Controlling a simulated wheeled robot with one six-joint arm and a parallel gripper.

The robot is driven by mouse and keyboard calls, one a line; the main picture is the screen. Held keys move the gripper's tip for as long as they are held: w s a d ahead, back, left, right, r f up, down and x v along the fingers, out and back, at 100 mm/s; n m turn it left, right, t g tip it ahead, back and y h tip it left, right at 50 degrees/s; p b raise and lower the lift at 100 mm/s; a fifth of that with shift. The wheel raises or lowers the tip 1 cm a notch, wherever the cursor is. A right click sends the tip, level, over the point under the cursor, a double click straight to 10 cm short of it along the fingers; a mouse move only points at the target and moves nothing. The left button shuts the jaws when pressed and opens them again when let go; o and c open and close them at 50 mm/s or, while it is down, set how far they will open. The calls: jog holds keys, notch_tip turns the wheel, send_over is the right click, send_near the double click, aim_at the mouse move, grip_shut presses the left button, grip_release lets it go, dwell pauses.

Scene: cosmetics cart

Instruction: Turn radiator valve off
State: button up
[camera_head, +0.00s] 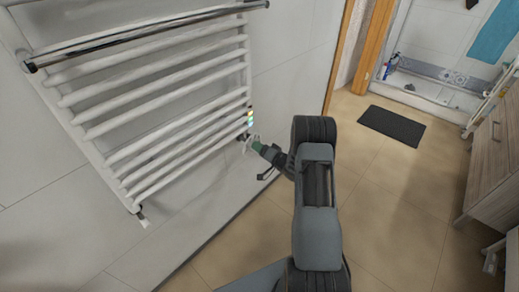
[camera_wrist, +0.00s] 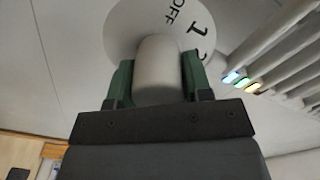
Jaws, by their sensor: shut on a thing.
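The radiator valve shows in the wrist view as a pale grey knob (camera_wrist: 158,68) in front of a white round dial (camera_wrist: 192,22) marked "OFF", "1" and a partly cut-off number. My gripper (camera_wrist: 157,75) has its green fingers on both sides of the knob and is shut on it. In the head view my gripper (camera_head: 257,146) is at the lower right corner of the white towel radiator (camera_head: 165,100), where the valve is mostly hidden. I cannot tell which mark the knob points to.
The radiator hangs on a grey tiled wall (camera_head: 40,215), with a metal towel bar (camera_head: 150,35) across its front. Coloured marks (camera_head: 250,116) are on its right side. A dark mat (camera_head: 392,126) lies on the open tiled floor. A wooden cabinet (camera_head: 490,150) stands at the right.

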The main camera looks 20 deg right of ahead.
jog(key=n+b, duration=0.4)
jog(key=n, duration=0.2)
jog(key=shift+a+f+n, duration=0.1)
jog(key=shift+n, duration=0.2)
jog(key=n+b, duration=0.4)
jog(key=n, duration=0.1)
jog(key=shift+s+a, duration=0.1)
jog(key=n+b, duration=0.6)
jog(key=shift+a+f+n, duration=0.1)
jog(key=shift+f+n, duration=0.05)
jog(key=shift+n, duration=0.25)
jog(key=n+b, duration=0.4)
jog(key=shift+s+n+b, duration=0.1)
jog(key=shift+n+b, duration=0.2)
jog(key=shift+n, duration=0.4)
jog(key=o, duration=0.9)
jog(key=shift+r, duration=0.2)
jog(key=p+v, duration=0.3)
jog(key=v, duration=1)
jog(key=shift+s+p, duration=0.35)
jog(key=shift+p, duration=0.05)
